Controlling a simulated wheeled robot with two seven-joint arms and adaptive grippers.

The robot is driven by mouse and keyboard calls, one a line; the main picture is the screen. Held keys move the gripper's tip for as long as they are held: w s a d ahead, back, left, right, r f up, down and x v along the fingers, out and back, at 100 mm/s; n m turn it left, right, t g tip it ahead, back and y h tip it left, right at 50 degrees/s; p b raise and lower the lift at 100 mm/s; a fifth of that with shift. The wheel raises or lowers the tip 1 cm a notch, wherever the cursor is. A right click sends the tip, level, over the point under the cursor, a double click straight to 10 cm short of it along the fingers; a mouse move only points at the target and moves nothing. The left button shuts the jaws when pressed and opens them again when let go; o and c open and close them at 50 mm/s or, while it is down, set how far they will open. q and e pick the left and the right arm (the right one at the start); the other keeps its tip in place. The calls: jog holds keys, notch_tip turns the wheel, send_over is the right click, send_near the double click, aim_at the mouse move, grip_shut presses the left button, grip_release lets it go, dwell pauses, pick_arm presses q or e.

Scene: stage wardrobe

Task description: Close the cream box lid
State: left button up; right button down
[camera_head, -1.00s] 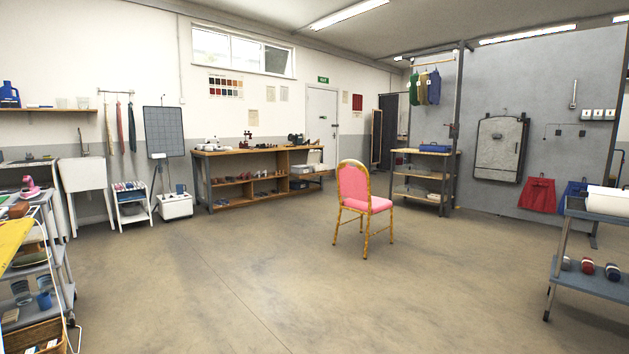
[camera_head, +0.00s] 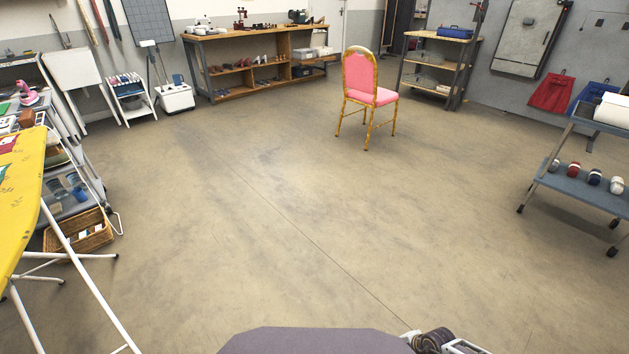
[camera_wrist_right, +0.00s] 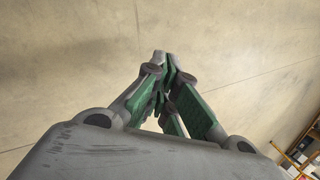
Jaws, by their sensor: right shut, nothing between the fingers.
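I cannot make out a cream box with a lid in either view. My right gripper (camera_wrist_right: 166,65) is shut and empty in the right wrist view, with its green-padded fingers meeting over bare floor. Part of my right arm shows at the bottom edge of the head view. My left gripper is not in view.
A yellow ironing board (camera_head: 22,190) and a wicker basket (camera_head: 82,232) are on the left. A pink chair (camera_head: 366,82) stands ahead, in front of a wooden workbench (camera_head: 250,88). A grey trolley (camera_head: 590,195) is at the right. The middle floor is clear.

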notch_tip(320, 180, up, 14)
jog(key=s+a+m+t+p, duration=0.1)
jog(key=m+t+p, duration=0.4)
jog(key=m+p, duration=2)
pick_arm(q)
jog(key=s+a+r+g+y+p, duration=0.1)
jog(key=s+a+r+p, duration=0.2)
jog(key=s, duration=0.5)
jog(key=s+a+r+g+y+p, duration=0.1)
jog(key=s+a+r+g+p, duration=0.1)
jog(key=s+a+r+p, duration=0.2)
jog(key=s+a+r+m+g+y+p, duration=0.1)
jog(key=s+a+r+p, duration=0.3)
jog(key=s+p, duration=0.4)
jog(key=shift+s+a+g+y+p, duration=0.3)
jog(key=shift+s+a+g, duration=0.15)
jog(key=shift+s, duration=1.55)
pick_arm(e)
jog(key=s+r+m+g+h, duration=0.1)
jog(key=s+r+m+g, duration=0.2)
jog(key=s+m, duration=1.2)
jog(key=s+r+m+g+h, duration=0.2)
jog(key=s+m+g, duration=0.1)
jog(key=s+m, duration=1.3)
jog(key=shift+s+r+g+h, duration=0.3)
jog(key=shift+s+r+g, duration=0.1)
jog(key=shift+s, duration=0.85)
jog(key=shift+d, duration=0.1)
